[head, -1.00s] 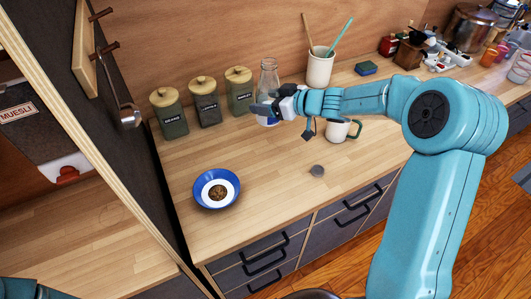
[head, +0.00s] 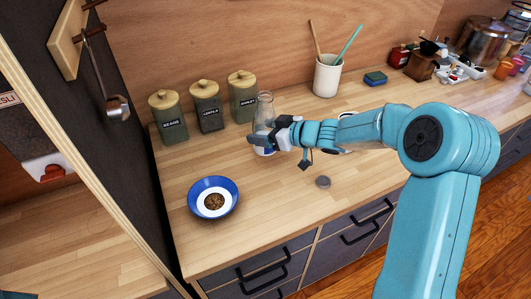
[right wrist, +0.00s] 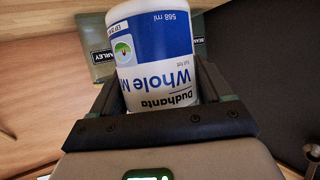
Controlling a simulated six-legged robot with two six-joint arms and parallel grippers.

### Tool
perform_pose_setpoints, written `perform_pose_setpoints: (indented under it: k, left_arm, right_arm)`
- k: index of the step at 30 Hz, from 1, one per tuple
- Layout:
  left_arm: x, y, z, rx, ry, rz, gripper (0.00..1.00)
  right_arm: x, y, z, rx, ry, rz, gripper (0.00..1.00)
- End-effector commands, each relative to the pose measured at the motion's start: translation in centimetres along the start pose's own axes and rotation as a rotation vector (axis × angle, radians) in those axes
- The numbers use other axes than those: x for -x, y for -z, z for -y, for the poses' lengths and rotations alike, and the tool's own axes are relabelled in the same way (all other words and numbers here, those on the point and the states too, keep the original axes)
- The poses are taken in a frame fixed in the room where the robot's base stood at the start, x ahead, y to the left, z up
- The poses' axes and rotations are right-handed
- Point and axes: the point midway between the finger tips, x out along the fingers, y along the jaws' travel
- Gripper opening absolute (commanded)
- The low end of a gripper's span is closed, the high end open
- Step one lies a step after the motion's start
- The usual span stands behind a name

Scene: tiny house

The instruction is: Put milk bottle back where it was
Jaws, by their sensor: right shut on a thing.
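The milk bottle, clear at its neck (head: 265,106) with a white and blue label, shows in the head view in front and right of the barley canister. It is roughly upright. My right gripper (head: 264,142) is shut around its lower part; I cannot tell whether its base touches the counter. In the right wrist view, the bottle's blue "Whole Milk" label (right wrist: 167,70) fills the space between the fingers and appears upside down. A small grey round cap (head: 322,182) lies on the wooden counter (head: 270,215). My left gripper is not in view.
Beans (head: 168,120), lentils (head: 207,108) and barley (head: 242,98) canisters stand along the back wall. A blue bowl (head: 231,192) with brown contents sits front left. A utensil crock (head: 326,78) and sponge (head: 375,79) stand behind. My right arm mostly hides a mug. The front-middle counter is clear.

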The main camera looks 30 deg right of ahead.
Motion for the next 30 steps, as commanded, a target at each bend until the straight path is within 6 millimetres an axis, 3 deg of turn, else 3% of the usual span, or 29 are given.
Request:
perform_pose_setpoints:
  k: [14,28,29,30]
  left_arm:
    - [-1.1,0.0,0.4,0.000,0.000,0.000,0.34]
    - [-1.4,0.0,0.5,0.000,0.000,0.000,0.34]
    - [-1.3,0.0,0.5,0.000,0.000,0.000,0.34]
    - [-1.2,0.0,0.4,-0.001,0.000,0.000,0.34]
  right_arm:
    - [-2.3,-5.6,-0.2,0.000,-0.001,-0.004,0.17]
    - [-2.6,-6.3,-0.3,0.003,-0.002,-0.005,0.17]
    - [-2.6,-6.4,-0.2,0.002,-0.001,-0.002,0.88]
    - [-2.6,-6.3,-0.2,0.001,-0.001,-0.001,1.00]
